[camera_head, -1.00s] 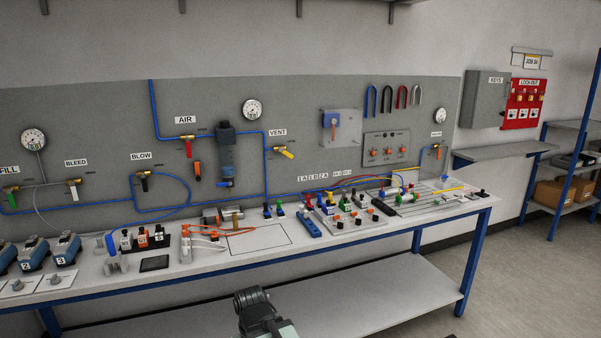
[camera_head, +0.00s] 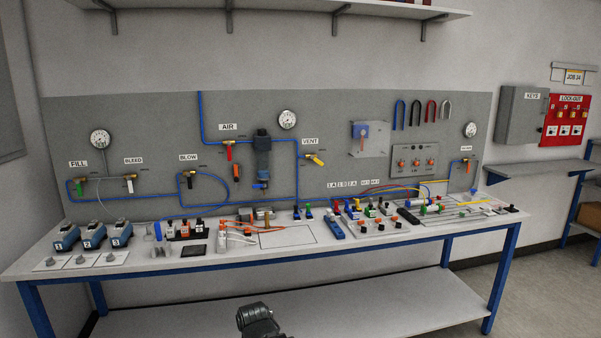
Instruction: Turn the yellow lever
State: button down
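The yellow lever (camera_head: 316,160) is on a brass valve on the grey back panel, under the VENT label (camera_head: 310,141). It slants down to the right from the valve body, and a blue pipe runs beside it. A dark part of my own arm (camera_head: 258,321) shows at the bottom centre, in front of the bench and far from the lever. My gripper's fingers cannot be made out.
The white bench (camera_head: 190,263) stands below the panel, crowded with blue devices, connectors and cables. Other valves carry a red lever (camera_head: 229,153), a black lever (camera_head: 190,182), a white lever (camera_head: 130,186) and a green lever (camera_head: 79,187). The floor shows at the right.

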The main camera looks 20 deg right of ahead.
aim_at(311, 157)
jog(key=u, duration=0.15)
jog(key=i, duration=1)
jog(key=u, duration=0.05)
